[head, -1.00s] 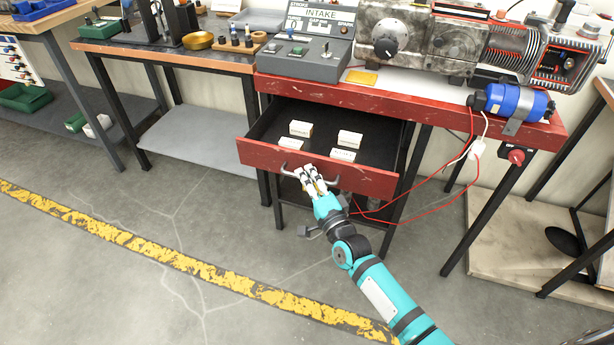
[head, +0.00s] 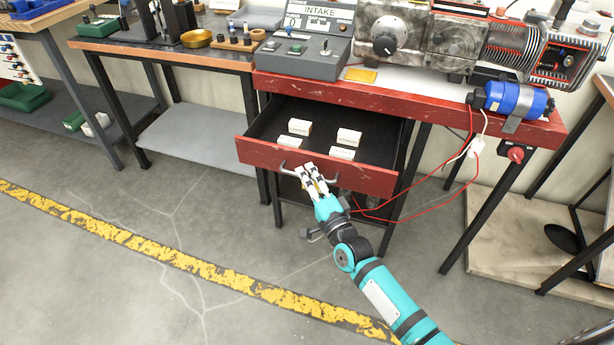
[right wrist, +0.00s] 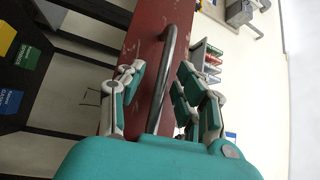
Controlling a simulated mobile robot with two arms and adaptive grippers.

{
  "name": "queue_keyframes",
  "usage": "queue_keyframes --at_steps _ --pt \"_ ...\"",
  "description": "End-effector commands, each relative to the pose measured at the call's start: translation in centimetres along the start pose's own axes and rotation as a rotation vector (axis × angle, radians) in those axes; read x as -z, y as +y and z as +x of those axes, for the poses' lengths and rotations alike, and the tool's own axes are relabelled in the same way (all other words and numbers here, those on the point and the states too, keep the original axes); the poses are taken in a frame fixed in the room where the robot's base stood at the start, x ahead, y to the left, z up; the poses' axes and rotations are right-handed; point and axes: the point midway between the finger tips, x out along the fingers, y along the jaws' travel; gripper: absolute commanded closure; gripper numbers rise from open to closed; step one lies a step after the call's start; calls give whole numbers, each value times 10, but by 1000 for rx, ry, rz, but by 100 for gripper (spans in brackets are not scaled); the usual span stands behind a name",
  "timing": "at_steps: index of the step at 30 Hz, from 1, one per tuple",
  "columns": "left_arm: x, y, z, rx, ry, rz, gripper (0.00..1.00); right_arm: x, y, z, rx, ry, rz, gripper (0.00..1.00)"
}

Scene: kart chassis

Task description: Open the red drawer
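The red drawer (head: 350,178) stands pulled out from under the red workbench, its dark inside showing. Its metal handle (head: 285,172) is on the front face. My right gripper (head: 308,168) is at this handle, fingers pointing at the drawer front. In the right wrist view the handle bar (right wrist: 160,90) runs between the spread fingers (right wrist: 162,85), with gaps visible on both sides. It looks open around the bar, not clamped. My left gripper is not in view.
Several small white boxes (head: 349,136) lie in the drawer. The red bench top (head: 400,96) carries a grey control box (head: 305,58), an engine and a blue cylinder (head: 518,101). Red and white cables hang right of the drawer. The floor in front is clear.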

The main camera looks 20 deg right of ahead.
Motion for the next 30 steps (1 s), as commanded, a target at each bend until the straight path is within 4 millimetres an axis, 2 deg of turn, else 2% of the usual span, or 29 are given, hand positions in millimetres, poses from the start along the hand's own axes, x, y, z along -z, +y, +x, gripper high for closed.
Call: queue_keyframes --at_steps 9,15,21,30 --pt "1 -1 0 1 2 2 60 0 2 -67 -5 -1 -2 66" --pt "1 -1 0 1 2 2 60 1 2 -99 -4 0 -3 66" --pt "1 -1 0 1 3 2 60 1 1 -111 -4 0 -2 66" --pt "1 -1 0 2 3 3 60 1 1 -112 -3 0 -2 66"
